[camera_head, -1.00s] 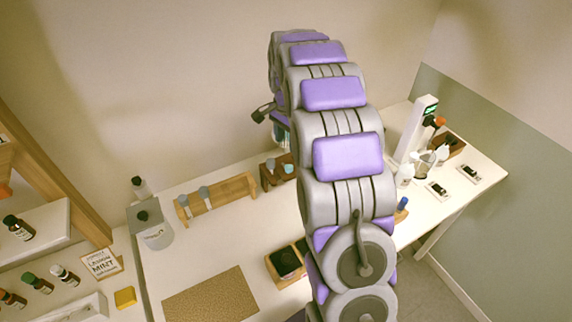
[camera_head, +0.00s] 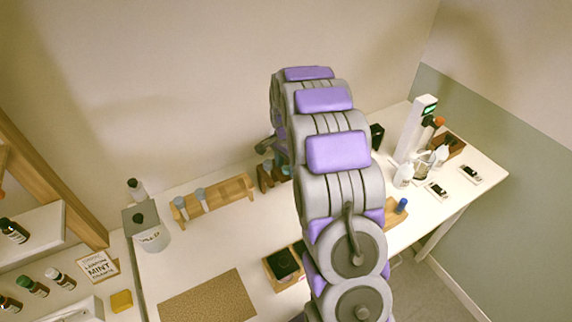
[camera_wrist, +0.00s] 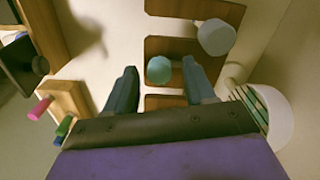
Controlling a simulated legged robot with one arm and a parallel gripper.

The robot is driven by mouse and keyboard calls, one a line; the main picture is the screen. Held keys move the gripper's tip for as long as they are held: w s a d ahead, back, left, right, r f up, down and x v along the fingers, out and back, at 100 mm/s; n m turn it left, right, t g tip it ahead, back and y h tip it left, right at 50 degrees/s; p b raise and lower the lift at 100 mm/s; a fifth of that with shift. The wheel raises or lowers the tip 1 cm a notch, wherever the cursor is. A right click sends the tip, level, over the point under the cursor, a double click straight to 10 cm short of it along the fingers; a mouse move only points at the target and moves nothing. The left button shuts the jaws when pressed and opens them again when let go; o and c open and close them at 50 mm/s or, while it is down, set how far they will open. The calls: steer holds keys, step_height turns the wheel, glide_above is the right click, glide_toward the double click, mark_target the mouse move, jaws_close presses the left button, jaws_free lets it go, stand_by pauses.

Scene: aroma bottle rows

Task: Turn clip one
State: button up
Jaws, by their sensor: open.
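My gripper (camera_wrist: 160,76) is open in the wrist view, its two dark fingers spread. A round teal top (camera_wrist: 159,70) shows in the gap between the fingertips; I cannot tell whether they touch it. A pale grey-blue top (camera_wrist: 216,37) is above right of it. Both are at a brown wooden rack (camera_wrist: 192,8). In the head view this small rack (camera_head: 266,181) stands at the back of the table, partly hidden by my gripper (camera_head: 268,147) and arm. I cannot tell for certain which thing is clip one.
A longer wooden rack (camera_head: 222,197) with two grey-topped items stands to the left. A wooden box (camera_head: 268,269) lies in front. A white post (camera_head: 412,130) and white bottles stand at the right. The white table (camera_head: 215,243) is clear in the middle.

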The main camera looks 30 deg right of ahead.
steer(key=shift+d, duration=0.15)
steer(key=shift+c, duration=1.3)
steer(key=shift+a, duration=0.2)
jaws_close()
steer(key=n+p, duration=0.2)
steer(key=n, duration=0.2)
steer(key=shift+r+n, duration=0.1)
steer(key=shift+n, duration=0.3)
steer(key=n+p, duration=0.1)
steer(key=n, duration=0.3)
steer(key=shift+n, duration=0.3)
steer(key=n+p, duration=0.1)
steer(key=n, duration=0.3)
steer(key=shift+n, duration=0.3)
steer(key=shift+n+p, duration=0.55)
steer(key=shift+n, duration=1.45)
